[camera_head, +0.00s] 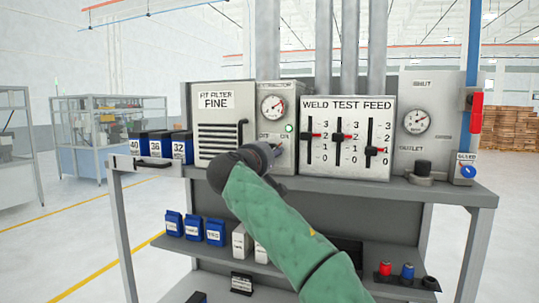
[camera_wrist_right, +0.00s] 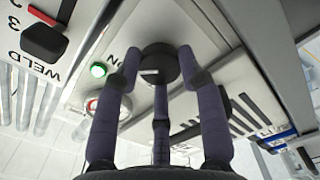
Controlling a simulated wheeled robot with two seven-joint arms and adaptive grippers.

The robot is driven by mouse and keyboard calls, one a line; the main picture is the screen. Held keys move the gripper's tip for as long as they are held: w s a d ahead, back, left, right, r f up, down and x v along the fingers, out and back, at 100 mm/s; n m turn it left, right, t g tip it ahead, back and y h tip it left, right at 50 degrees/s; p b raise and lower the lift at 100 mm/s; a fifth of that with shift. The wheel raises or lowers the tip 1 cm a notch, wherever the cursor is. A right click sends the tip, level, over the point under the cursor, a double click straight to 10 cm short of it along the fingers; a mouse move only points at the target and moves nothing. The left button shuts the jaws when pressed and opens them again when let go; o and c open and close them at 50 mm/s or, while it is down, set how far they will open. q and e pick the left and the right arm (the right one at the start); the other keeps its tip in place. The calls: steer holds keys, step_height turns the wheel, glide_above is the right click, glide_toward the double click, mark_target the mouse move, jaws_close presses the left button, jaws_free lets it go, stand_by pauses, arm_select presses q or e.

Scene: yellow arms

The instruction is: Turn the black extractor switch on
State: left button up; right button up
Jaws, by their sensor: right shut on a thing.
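The black extractor switch (camera_wrist_right: 160,64) is a round knob with a pale mark, on the grey panel (camera_head: 284,98) under a round gauge. In the right wrist view the fingers of my right gripper (camera_wrist_right: 158,80) are shut around it. A green lamp (camera_wrist_right: 98,70) beside the knob glows, and it also shows in the head view (camera_head: 289,128). Lettering reading ON is partly visible near the knob. In the head view my right gripper (camera_head: 264,153) is at the panel's lower part and hides the knob. My left gripper is not in view.
The filter box (camera_head: 219,101) with slats stands left of the panel, and the weld test feed panel (camera_head: 347,104) with three sliders stands right. A gauge panel (camera_head: 437,92) is further right. Blue boxes (camera_head: 156,146) line the bench's left end.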

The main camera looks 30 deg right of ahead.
steer(key=shift+w+f, duration=0.1)
steer(key=o, duration=1.1)
steer(key=shift+o, duration=0.2)
steer(key=shift+a, duration=0.1)
steer(key=v, duration=1.2)
